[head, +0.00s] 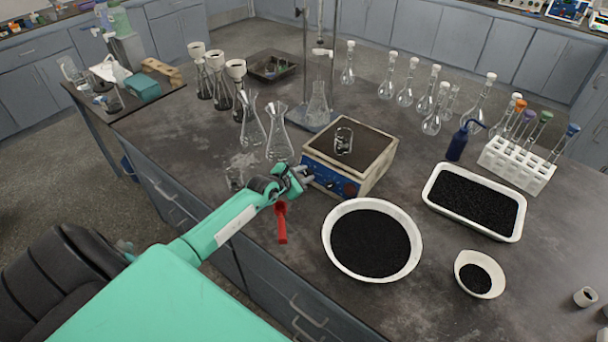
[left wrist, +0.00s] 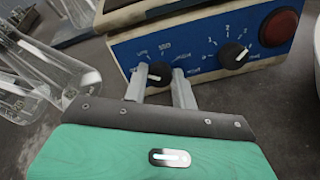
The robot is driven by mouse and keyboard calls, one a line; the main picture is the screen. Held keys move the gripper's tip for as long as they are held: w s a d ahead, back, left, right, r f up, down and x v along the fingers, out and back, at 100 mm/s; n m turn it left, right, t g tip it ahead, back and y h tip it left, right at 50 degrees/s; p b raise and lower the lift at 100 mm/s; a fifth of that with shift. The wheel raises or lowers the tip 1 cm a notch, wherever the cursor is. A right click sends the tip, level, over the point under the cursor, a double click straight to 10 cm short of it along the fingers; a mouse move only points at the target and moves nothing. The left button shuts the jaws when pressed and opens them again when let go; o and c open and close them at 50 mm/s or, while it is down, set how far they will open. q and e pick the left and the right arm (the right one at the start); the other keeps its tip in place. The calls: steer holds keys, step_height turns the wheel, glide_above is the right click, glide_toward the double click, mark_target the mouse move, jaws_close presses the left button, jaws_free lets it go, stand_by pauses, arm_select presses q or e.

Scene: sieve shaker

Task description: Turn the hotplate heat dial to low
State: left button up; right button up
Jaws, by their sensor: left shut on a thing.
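The hotplate (head: 378,176) is a cream box with a dark top and a blue front panel (left wrist: 205,35). In the left wrist view the panel has a left black dial (left wrist: 160,72), a right black dial (left wrist: 233,56) and a red round button (left wrist: 278,27). Small white scale marks surround both dials; I cannot read which one is heat. My left gripper (head: 306,176) reaches the panel's left end. In the left wrist view its fingers (left wrist: 160,88) are shut on the left dial, one on each side. The right dial is untouched. My right gripper is not in view.
A glass beaker (head: 344,141) stands on the hotplate. Glass flasks (head: 279,135) stand to its left. A white bowl of black grains (head: 332,255) sits in front, and a red-handled item (head: 281,222) lies near my left arm. A white tray (head: 432,204) is at right.

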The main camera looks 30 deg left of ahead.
arm_select(q)
steer(key=m, duration=0.3)
steer(key=shift+f+b, duration=0.1)
steer(key=shift+b, duration=0.25)
steer(key=shift+m+b, duration=0.45)
steer(key=shift+m, duration=0.85)
steer(key=shift+d, duration=0.1)
steer(key=o, duration=1)
steer(key=shift+s, duration=0.1)
steer(key=b+v, duration=0.2)
steer(key=v, duration=1.1)
steer(key=shift+s+r, duration=0.3)
steer(key=shift+r, duration=0.05)
